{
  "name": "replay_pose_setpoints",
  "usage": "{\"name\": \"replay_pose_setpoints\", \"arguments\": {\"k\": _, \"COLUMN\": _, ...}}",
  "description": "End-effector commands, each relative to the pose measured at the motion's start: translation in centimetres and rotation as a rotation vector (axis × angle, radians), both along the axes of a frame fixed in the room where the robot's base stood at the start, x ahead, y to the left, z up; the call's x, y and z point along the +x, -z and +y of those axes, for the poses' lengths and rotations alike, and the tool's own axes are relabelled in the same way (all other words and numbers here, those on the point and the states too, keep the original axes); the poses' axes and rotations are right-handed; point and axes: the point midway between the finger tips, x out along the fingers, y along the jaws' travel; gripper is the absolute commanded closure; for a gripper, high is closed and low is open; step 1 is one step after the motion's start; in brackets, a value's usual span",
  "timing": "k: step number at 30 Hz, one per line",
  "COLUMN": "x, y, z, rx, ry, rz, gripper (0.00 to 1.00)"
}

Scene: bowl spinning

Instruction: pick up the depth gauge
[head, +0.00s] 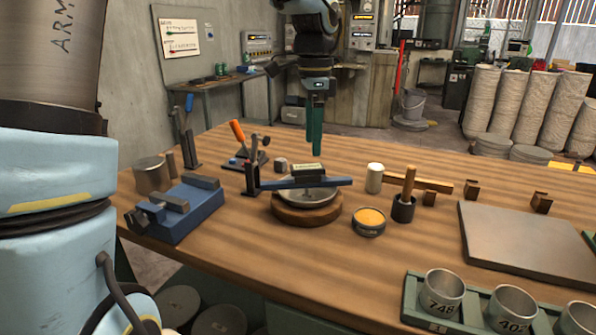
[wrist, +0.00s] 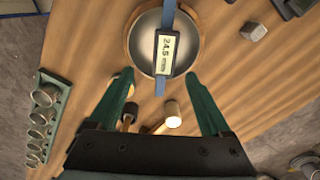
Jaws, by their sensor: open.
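The depth gauge (head: 325,182) is a blue bar with a dark block at its middle. It lies across the rim of a metal bowl (head: 304,197) that sits on a round wooden base (head: 306,213). In the wrist view the gauge (wrist: 164,51) shows a display reading 24.5, and its bar crosses the bowl (wrist: 147,40). My gripper (head: 317,152) points down with green fingers, above the table and apparently apart from the gauge. In the wrist view my gripper (wrist: 159,78) is open and empty, its fingertips to either side of the gauge's bar end.
A blue vise (head: 190,212) stands at left. A flat plate (head: 525,240) and a green tray of cups (head: 415,312) lie further right.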

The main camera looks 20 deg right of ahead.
Motion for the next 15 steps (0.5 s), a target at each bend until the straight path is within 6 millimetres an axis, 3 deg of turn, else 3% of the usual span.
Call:
{"name": "replay_pose_setpoints", "arguments": {"k": 4, "x": -0.1, "y": 0.8, "z": -0.2, "rx": 0.000, "ry": 0.009, "rz": 0.002, "gripper": 0.18}}
{"name": "replay_pose_setpoints", "arguments": {"k": 15, "x": -0.1, "y": 5.4, "z": -0.1, "rx": 0.000, "ry": 0.008, "rz": 0.001, "gripper": 0.18}}
